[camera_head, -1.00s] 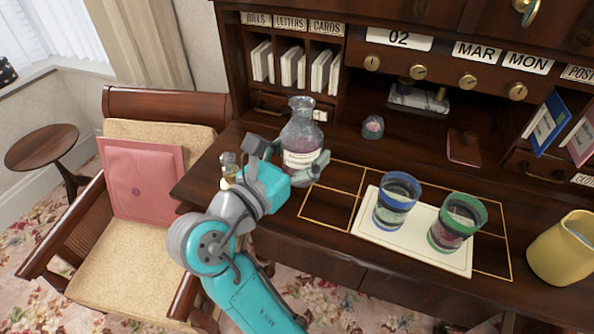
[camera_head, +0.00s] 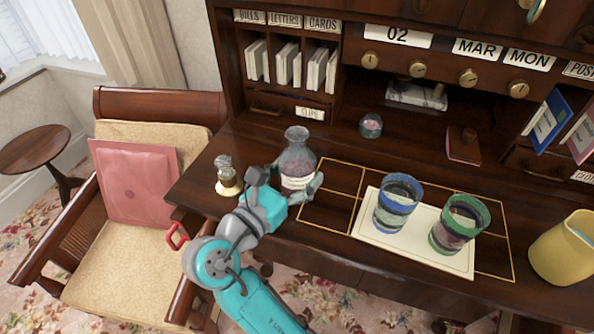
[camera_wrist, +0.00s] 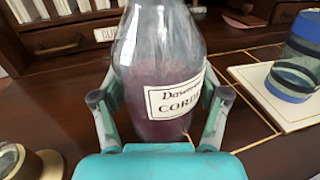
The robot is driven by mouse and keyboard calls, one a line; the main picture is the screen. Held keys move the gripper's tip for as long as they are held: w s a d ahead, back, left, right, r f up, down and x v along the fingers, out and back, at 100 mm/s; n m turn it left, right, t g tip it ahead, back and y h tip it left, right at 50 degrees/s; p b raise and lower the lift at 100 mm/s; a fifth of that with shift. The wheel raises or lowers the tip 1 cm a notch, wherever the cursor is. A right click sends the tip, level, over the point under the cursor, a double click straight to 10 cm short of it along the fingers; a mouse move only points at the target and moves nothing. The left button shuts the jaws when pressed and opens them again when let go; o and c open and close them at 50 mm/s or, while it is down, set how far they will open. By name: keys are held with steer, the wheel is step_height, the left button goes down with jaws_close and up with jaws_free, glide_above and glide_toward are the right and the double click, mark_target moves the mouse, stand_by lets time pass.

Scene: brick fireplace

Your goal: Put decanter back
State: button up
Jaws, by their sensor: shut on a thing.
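The glass decanter (camera_head: 297,162) holds a dark purplish liquid and bears a white label. It is upright at the left part of the desk (camera_head: 330,262), just left of the gold-lined grid. My gripper (camera_head: 290,190) is shut around its lower body. In the wrist view the decanter (camera_wrist: 158,60) fills the middle, label facing me, with a finger of my gripper (camera_wrist: 160,108) on each side. Its top is cut off there. I cannot tell whether its base touches the desk.
A blue-rimmed glass (camera_head: 397,202) and a green-rimmed glass (camera_head: 459,224) stand on a cream mat (camera_head: 372,232). A small brass-based bottle (camera_head: 226,175) stands left of the decanter, a round stopper-like glass piece (camera_head: 371,126) behind it. A yellow pitcher (camera_head: 565,247) is at the right.

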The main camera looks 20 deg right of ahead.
steer(key=o, duration=1.8)
steer(key=shift+f, duration=0.1)
steer(key=shift+r, duration=0.2)
steer(key=v, duration=1.2)
steer(key=shift+f, duration=0.1)
